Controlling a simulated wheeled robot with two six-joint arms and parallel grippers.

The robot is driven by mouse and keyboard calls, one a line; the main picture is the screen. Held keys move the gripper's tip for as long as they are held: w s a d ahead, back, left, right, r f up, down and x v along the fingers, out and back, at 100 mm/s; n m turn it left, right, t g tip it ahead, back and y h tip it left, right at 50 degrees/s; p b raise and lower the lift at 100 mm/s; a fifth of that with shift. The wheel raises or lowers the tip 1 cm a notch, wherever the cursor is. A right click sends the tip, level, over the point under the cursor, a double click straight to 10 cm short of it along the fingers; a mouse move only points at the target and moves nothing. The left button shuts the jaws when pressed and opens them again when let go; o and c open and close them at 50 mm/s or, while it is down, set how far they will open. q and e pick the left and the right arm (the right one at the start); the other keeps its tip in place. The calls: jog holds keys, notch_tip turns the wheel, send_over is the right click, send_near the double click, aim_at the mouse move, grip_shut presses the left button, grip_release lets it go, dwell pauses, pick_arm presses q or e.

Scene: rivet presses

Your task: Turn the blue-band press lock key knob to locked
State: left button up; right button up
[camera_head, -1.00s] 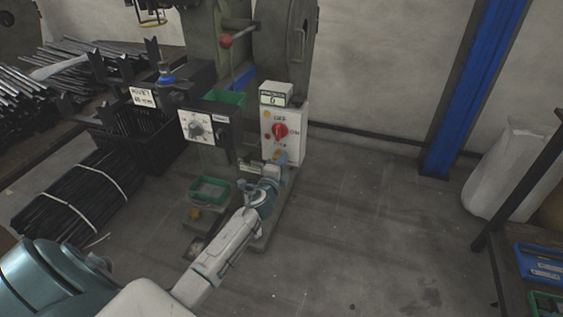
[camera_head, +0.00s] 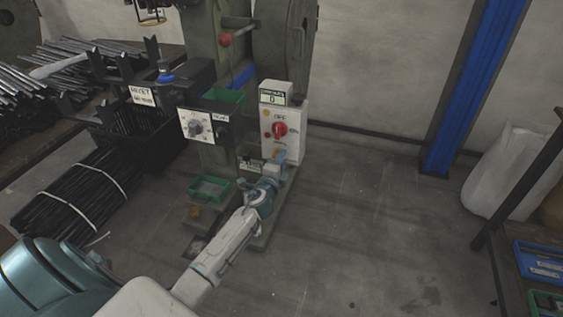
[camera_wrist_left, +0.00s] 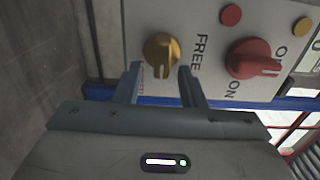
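The lock key knob is a brass-yellow knob (camera_wrist_left: 161,50) in the left wrist view, on a pale control panel (camera_wrist_left: 195,20) beside the printed word FREE. My left gripper (camera_wrist_left: 158,74) is open, its two fingers pointing at the knob, one on each side of its lower part. I cannot tell whether they touch it. In the head view my left gripper (camera_head: 277,163) is at the lower end of the panel (camera_head: 296,140) and largely covers the knob. A blue band (camera_head: 243,77) shows on the press (camera_head: 230,45). My right gripper is not in view.
A red switch knob (camera_wrist_left: 251,59) sits close beside the lock knob, marked ON. A red indicator (camera_wrist_left: 231,15) and a yellow button (camera_wrist_left: 303,28) are also near. A green tray (camera_head: 209,190) stands low at the left.

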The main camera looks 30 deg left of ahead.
pick_arm(q)
jog(key=v, duration=1)
jog(key=shift+s, duration=0.3)
jog(key=shift+d, duration=0.15)
